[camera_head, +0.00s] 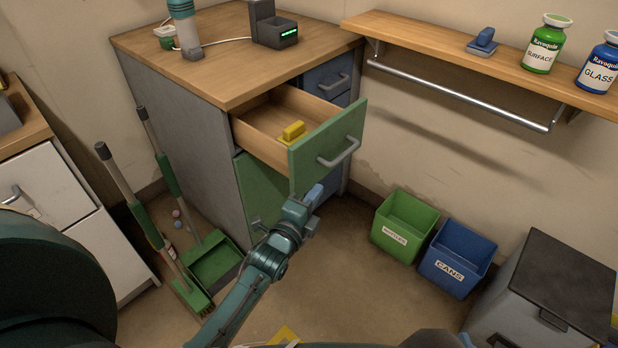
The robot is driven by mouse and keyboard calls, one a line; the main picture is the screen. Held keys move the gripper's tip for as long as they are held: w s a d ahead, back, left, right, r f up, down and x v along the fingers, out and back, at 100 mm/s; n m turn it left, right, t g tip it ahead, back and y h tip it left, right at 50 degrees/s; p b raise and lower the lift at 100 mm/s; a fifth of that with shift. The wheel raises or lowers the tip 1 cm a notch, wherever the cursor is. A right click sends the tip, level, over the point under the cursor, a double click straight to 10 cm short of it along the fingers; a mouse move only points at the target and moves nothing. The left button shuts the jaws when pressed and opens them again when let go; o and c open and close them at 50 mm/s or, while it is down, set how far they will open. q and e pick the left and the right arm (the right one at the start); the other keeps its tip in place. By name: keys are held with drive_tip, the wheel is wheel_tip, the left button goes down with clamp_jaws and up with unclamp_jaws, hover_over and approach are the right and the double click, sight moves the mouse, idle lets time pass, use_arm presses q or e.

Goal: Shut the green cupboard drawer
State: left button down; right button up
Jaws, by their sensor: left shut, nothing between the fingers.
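The green cupboard drawer (318,152) is pulled well out of the wooden-topped cupboard. Its grey bar handle (340,153) is on the front, and a yellow brush-like item (291,133) lies inside. My left gripper (314,193) is shut and empty. It appears just below the lower left part of the drawer front; I cannot tell whether it touches it. My right gripper is not in view.
A green door (262,192) is below the drawer, and a blue drawer (327,75) is beside it. A green bin (404,226) and a blue bin (456,258) stand on the floor at right. A broom and green dustpan (213,262) stand at left. A wall shelf (450,51) holds bottles.

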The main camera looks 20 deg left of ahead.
sight(309, 177)
use_arm(q)
drive_tip(key=w+a, duration=0.2)
drive_tip(key=w, duration=0.1)
drive_tip(key=w+a, duration=0.1)
drive_tip(key=w, duration=0.1)
drive_tip(key=shift+w+a, duration=0.1)
drive_tip(key=shift+a, duration=0.05)
